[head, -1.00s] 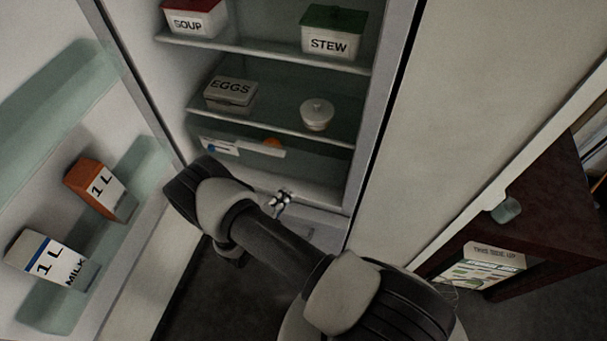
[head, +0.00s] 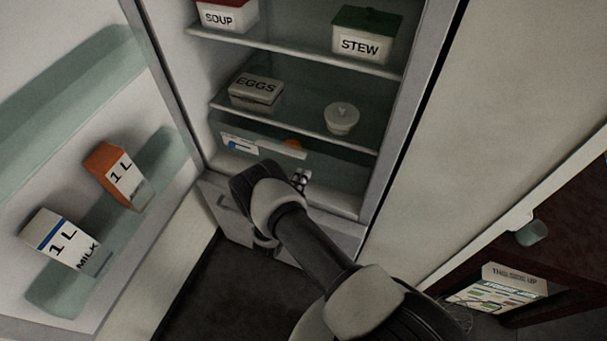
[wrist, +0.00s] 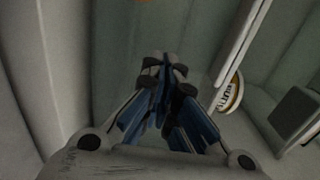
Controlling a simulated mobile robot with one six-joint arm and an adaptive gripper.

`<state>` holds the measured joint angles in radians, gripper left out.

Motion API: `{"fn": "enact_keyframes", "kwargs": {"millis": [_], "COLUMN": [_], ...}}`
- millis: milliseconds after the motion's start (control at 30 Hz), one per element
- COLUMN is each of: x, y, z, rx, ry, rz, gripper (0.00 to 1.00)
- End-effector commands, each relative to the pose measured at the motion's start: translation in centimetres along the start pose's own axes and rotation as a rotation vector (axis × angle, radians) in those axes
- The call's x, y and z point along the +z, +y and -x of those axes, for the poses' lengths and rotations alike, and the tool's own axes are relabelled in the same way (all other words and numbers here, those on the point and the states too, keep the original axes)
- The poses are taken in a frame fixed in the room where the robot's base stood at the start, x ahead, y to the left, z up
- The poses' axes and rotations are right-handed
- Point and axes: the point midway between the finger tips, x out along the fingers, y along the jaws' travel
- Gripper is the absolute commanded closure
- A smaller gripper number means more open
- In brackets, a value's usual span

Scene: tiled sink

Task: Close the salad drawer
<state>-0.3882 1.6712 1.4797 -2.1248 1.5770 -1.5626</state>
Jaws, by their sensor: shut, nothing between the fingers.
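The salad drawer (head: 282,149) sits under the lowest shelf of the open fridge, a pale strip across its front. An orange thing (head: 294,143) shows behind the strip. How far out the drawer stands is hard to tell. My gripper (head: 301,181) is in front of the fridge's lower part, below the strip and partly hidden by my arm. In the wrist view my gripper (wrist: 165,68) is shut and empty, with pale walls around it. I cannot tell whether it touches the drawer.
A box marked EGGS (head: 256,92) and a lidded white pot (head: 341,118) stand on the shelf above. The open fridge door at left holds a milk carton (head: 60,238) and an orange carton (head: 115,175). A dark cabinet (head: 560,250) is at right.

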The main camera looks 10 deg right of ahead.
Motion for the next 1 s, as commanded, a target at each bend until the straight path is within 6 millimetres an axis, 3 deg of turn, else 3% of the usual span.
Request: {"fn": "enact_keyframes", "kwargs": {"millis": [200,633,900,1000], "x": [0.0,0.0,0.0,0.0], "y": [0.1,0.1,0.4,0.2], "z": [-1.7,-2.2,-6.1,-6.7], "rx": [0.001,0.001,0.000,0.001], "ry": [0.000,0.001,0.004,0.000], "rz": [0.001,-0.001,-0.003,0.000], "gripper": [1.00,1.00,1.00,1.00]}}
